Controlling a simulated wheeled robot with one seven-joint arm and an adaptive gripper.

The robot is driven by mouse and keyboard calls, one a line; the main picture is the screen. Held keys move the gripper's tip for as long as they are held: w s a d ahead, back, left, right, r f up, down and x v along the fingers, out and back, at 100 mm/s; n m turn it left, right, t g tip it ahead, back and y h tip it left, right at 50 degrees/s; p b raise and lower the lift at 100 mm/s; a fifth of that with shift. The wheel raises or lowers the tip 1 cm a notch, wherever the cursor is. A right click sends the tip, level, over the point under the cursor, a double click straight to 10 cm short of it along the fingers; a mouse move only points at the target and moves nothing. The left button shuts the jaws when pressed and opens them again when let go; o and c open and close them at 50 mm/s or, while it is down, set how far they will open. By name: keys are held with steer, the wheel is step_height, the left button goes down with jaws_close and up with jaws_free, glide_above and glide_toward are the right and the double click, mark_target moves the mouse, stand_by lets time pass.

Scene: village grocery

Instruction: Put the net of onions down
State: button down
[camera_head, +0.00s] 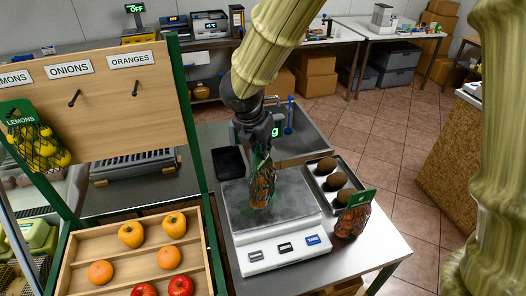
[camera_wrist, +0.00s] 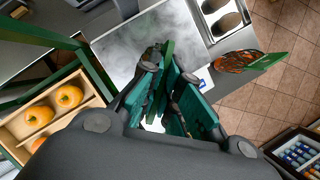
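My gripper (camera_head: 258,142) points down over the weighing scale (camera_head: 270,222) and is shut on the green card of a net with orange-brown contents, which I take to be the net of onions (camera_head: 262,185). The net hangs upright above the scale's plate; I cannot tell whether its bottom touches it. In the wrist view the green card (camera_wrist: 168,55) stands between my fingers (camera_wrist: 166,88), and the net is mostly hidden. A second net with orange-red contents (camera_head: 351,220) and a green card stands on the table right of the scale.
A tray with several brown round items (camera_head: 333,182) lies behind the second net. The sign board (camera_head: 105,95) has bare hooks under ONIONS and ORANGES; a lemon net (camera_head: 38,145) hangs at left. A wooden fruit crate (camera_head: 208,240) stands left of the scale.

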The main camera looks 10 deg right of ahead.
steer(key=shift+w+d+p, duration=0.15)
steer(key=shift+w+p, duration=0.15)
steer(key=shift+w, duration=0.1)
steer(key=shift+f+p, duration=0.45)
steer(key=shift+f, duration=1.45)
steer(key=c, duration=1.6)
jaws_free()
steer(key=shift+c, duration=0.2)
steer(key=b+v, duration=0.2)
steer(key=v, duration=1)
steer(key=shift+s, duration=0.1)
